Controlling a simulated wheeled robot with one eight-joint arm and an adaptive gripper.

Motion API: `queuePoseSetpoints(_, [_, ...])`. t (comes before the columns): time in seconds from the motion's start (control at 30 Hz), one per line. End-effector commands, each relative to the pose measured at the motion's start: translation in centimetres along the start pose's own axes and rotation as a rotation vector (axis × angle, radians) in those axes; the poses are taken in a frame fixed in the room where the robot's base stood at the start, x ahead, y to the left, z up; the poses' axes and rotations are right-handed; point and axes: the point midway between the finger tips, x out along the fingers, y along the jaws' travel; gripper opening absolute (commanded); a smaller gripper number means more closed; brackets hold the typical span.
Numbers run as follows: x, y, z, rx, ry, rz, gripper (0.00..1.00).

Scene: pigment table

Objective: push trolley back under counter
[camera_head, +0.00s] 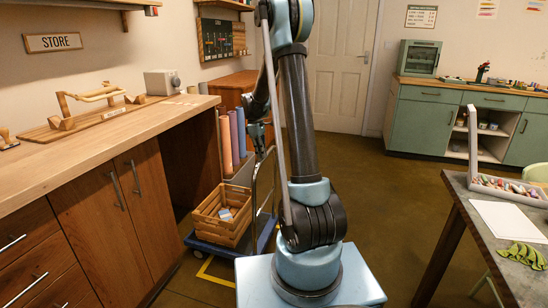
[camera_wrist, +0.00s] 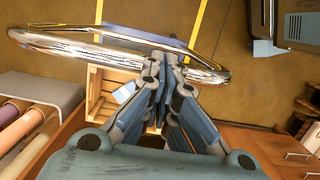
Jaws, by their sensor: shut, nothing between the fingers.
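The trolley (camera_head: 200,242) has a low blue deck and an upright metal handle. It stands on the floor beside the counter (camera_head: 95,145), in front of the open bay under the worktop. A slatted wooden crate (camera_head: 222,214) rides on it with a small white-and-blue item inside. My gripper (camera_head: 257,135) is above the trolley near its handle, partly behind my arm. In the wrist view my gripper (camera_wrist: 168,62) is shut and empty, its fingertips overlapping the chrome handle (camera_wrist: 75,45). I cannot tell whether they touch. The crate (camera_wrist: 98,95) shows below the handle.
Yellow tape (camera_head: 210,272) marks the floor around the trolley. Coloured rolls (camera_head: 232,138) stand upright behind it, near a wooden cabinet (camera_head: 238,84). A work table (camera_head: 455,190) is at right, green cabinets (camera_head: 425,115) at the back. Open floor lies between.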

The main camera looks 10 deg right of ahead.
Motion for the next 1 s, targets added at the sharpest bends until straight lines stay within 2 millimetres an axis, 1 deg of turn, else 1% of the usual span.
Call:
queuePoseSetpoints(0.03, [-0.2, -0.1, -1.6, -0.006, 0.002, 0.001, 0.00])
queuePoseSetpoints(0.17, [-0.9, 0.0, -5.1, -0.006, 0.002, 0.001, 0.00])
queuePoseSetpoints(0.4, [-2.1, 0.0, -12.0, -0.005, 0.001, 0.002, 0.00])
queuePoseSetpoints(0.6, [-3.0, 0.1, -17.3, -0.003, 0.000, 0.003, 0.00])
queuePoseSetpoints(0.8, [-3.8, 0.1, -22.1, -0.002, 0.000, 0.003, 0.00])
queuePoseSetpoints(0.9, [-4.2, 0.1, -24.1, -0.001, 0.000, 0.003, 0.00])
queuePoseSetpoints(1.0, [-4.4, 0.1, -25.6, -0.001, 0.000, 0.002, 0.00])
